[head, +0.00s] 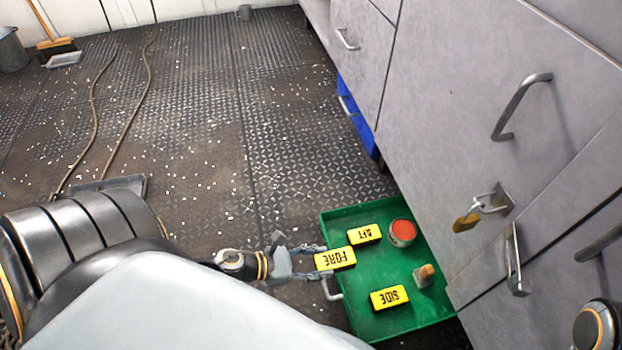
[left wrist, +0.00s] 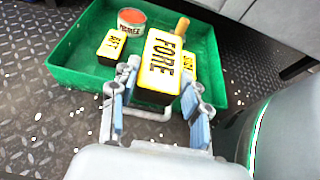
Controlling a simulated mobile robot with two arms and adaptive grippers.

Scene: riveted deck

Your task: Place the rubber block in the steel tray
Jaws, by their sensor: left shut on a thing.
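My left gripper (head: 316,262) is shut on a block labelled FORE (head: 336,258), with a yellow top and black sides. In the left wrist view the FORE block (left wrist: 165,68) sits between the two fingers (left wrist: 157,94), over the near side of a green tray. Two similar blocks, AFT (head: 365,234) and SIDE (head: 389,298), lie in that green tray (head: 345,218). A flat grey rimmed tray (head: 128,184) lies on the floor at left, partly hidden behind my left arm. My right gripper is not in view.
The green tray also holds a round tin with a red top (head: 402,232) and a small wooden-handled thing (head: 425,275). Grey cabinets (head: 450,130) stand close on the right, with a padlock (head: 468,220). Hoses (head: 110,140) and white scraps lie on the deck.

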